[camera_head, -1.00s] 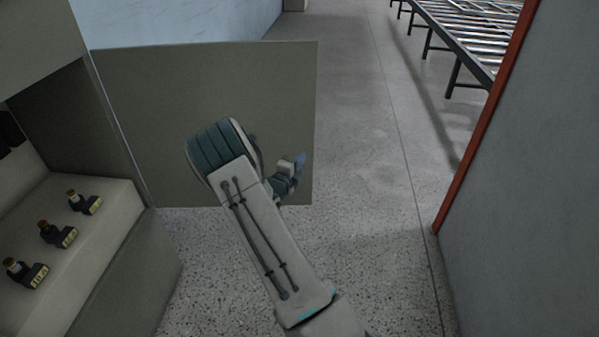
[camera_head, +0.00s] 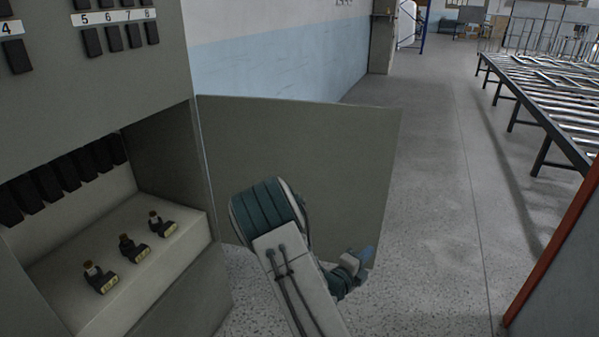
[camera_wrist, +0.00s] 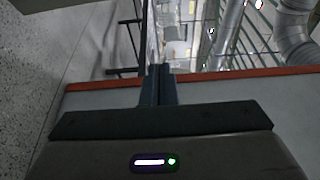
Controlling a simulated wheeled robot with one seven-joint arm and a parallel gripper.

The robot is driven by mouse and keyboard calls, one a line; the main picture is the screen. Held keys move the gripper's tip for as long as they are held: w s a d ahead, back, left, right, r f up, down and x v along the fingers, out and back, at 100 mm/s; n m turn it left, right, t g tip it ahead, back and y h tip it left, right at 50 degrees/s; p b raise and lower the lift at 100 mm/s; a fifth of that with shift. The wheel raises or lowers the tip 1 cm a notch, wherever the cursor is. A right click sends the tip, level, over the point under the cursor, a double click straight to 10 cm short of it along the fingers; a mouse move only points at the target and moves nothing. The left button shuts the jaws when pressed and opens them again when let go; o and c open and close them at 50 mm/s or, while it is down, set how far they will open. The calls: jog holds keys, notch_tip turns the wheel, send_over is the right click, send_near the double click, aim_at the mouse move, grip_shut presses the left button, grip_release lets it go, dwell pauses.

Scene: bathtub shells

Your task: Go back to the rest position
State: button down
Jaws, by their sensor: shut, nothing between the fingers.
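My gripper is shut and empty in the wrist view (camera_wrist: 158,72), its two dark fingers together at the middle of the picture. In the head view my arm reaches up from the bottom edge and bends to the right. Its far end, my gripper (camera_head: 368,256), shows small and partly dark in front of the lower right of an open cabinet door (camera_head: 310,150). The fingertips are too small to make out there. Nothing hangs from the gripper.
At the left stands a grey cabinet (camera_head: 90,65) with numbered black switches and an open compartment holding several small dark parts (camera_head: 130,248). A roller conveyor (camera_head: 540,90) runs along the right. A red-edged panel (camera_head: 560,250) is at the lower right. Floor (camera_head: 440,200) between is clear.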

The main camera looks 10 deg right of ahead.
jog(key=s+r+m+g+y+p, duration=0.1)
jog(key=s+r+m+g+y, duration=0.1)
jog(key=s+r+m+g, duration=0.75)
jog(key=s+r+m+g+y+p, duration=0.15)
jog(key=s+m, duration=0.55)
jog(key=m, duration=0.8)
jog(key=s+a+r+m+t+y+p, duration=0.1)
jog(key=s+a+r+m+y, duration=0.3)
jog(key=a+m, duration=0.4)
jog(key=s+a+r+m+t+y, duration=0.2)
jog(key=s+a+r+m+y, duration=0.2)
jog(key=m, duration=0.6)
jog(key=a+r+y, duration=0.2)
jog(key=a+y, duration=0.1)
jog(key=a, duration=0.1)
jog(key=shift+s+a+m+p, duration=0.15)
jog(key=shift+a+m+p, duration=0.2)
jog(key=shift+p, duration=0.05)
